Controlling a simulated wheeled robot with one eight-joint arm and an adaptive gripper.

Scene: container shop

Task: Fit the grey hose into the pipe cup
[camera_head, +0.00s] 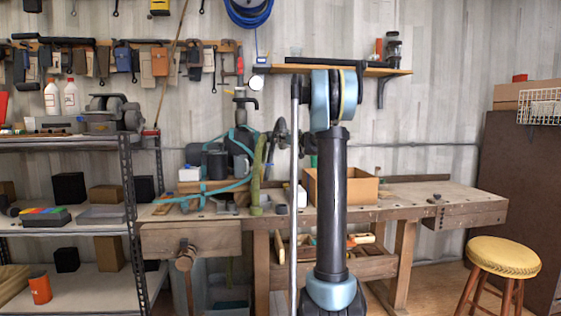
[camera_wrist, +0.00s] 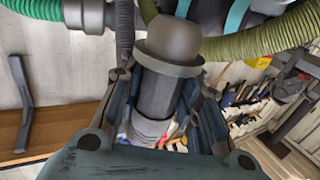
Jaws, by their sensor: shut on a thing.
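In the wrist view my gripper (camera_wrist: 160,88) is shut around a dark grey cylinder, which I take to be the end of the grey hose (camera_wrist: 157,95). A brownish-grey rounded piece with a wide rim, probably the pipe cup (camera_wrist: 172,42), lies directly in line with the cylinder's far end. The rim covers that end, so I cannot tell whether it is inside or only behind. A ribbed dark grey hose (camera_wrist: 125,32) runs beside the left finger. In the head view my gripper (camera_head: 281,134) is small, over the left part of the bench; what it holds is unclear there.
An olive hose (camera_wrist: 262,38) and a green hose (camera_wrist: 35,8) lie close by. The workbench (camera_head: 459,203) bears strapped gear at left and an open cardboard box (camera_head: 345,188); its right end is mostly clear. A shelf rack (camera_head: 130,200) stands left, a stool (camera_head: 498,254) right.

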